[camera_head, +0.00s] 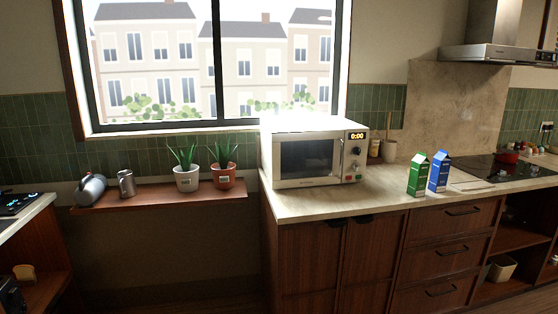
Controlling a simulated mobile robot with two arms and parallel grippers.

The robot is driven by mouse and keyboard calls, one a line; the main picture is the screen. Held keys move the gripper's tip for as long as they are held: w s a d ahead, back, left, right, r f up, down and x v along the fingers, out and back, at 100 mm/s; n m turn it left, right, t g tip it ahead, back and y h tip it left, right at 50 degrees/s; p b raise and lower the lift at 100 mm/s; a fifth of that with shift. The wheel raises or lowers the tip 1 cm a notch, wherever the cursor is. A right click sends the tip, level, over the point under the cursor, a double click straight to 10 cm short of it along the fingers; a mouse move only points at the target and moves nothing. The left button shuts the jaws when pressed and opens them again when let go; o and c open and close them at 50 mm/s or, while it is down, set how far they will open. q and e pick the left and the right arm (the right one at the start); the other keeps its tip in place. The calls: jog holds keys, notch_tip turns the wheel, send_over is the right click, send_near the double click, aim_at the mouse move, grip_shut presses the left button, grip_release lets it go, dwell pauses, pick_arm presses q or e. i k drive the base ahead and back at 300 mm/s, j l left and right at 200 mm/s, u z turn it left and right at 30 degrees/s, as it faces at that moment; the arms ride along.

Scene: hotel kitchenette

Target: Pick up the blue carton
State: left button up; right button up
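The blue carton (439,172) stands upright on the light stone counter (319,206), toward its front edge.
A white microwave (315,153) stands left of the cartons. To the right are a black hob (497,167) and a red pot (507,157) under a hood (497,54). A wooden shelf (150,199) holds two potted plants and metal vessels. Bare counter lies before the microwave.

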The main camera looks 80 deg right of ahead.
aim_at(441, 162)
jog(key=z, duration=3.85)
jog(key=i+l, duration=0.2)
jog(key=i+u, duration=0.05)
